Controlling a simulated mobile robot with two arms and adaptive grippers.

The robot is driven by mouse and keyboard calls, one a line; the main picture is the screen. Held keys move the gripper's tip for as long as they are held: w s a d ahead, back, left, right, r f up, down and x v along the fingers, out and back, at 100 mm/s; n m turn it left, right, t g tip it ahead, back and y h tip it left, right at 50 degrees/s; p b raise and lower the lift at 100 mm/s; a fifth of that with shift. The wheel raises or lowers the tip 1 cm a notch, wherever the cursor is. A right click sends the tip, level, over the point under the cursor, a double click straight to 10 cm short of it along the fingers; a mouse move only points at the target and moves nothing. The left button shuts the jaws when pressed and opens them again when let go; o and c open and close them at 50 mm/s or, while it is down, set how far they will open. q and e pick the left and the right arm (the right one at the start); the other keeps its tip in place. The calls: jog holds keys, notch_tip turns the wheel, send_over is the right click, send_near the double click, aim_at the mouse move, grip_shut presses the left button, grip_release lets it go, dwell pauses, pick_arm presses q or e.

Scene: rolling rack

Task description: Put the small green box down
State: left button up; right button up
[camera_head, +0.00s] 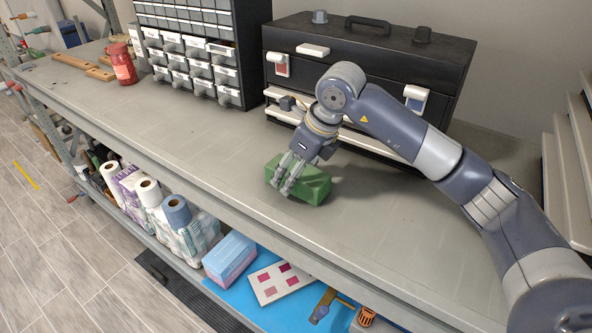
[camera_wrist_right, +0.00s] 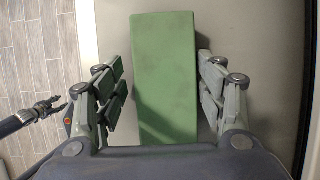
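The small green box (camera_head: 312,187) is on the grey bench top, in front of the black tool chest, and appears to rest on it. My right gripper (camera_head: 285,178) reaches down over the box. In the right wrist view the green box (camera_wrist_right: 166,75) lies between the fingers of my right gripper (camera_wrist_right: 163,95), with a narrow gap on each side, so the gripper is open around it. My left gripper (camera_wrist_right: 62,104) shows small at the left of the right wrist view, away from the box; its opening is too small to judge.
The black tool chest (camera_head: 390,55) and a drawer cabinet (camera_head: 195,45) stand along the back of the bench (camera_head: 190,130). A red bottle (camera_head: 122,65) stands at the far left. The bench left of the box is clear. Paper rolls (camera_head: 150,193) and a tissue box (camera_head: 229,257) sit on the lower shelf.

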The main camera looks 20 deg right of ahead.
jog(key=shift+s+a+r, duration=0.1)
jog(key=shift+a, duration=0.05)
jog(key=shift+d, duration=0.25)
jog(key=shift+r, duration=0.2)
pick_arm(q)
jog(key=shift+w+a+f+b, duration=0.15)
jog(key=shift+f+b, duration=0.3)
jog(key=shift+w+a+f+b, duration=0.1)
jog(key=shift+f+b, duration=0.3)
jog(key=shift+b, duration=0.05)
pick_arm(e)
jog(key=v, duration=1.1)
jog(key=shift+r, duration=0.25)
jog(key=shift+s, duration=0.1)
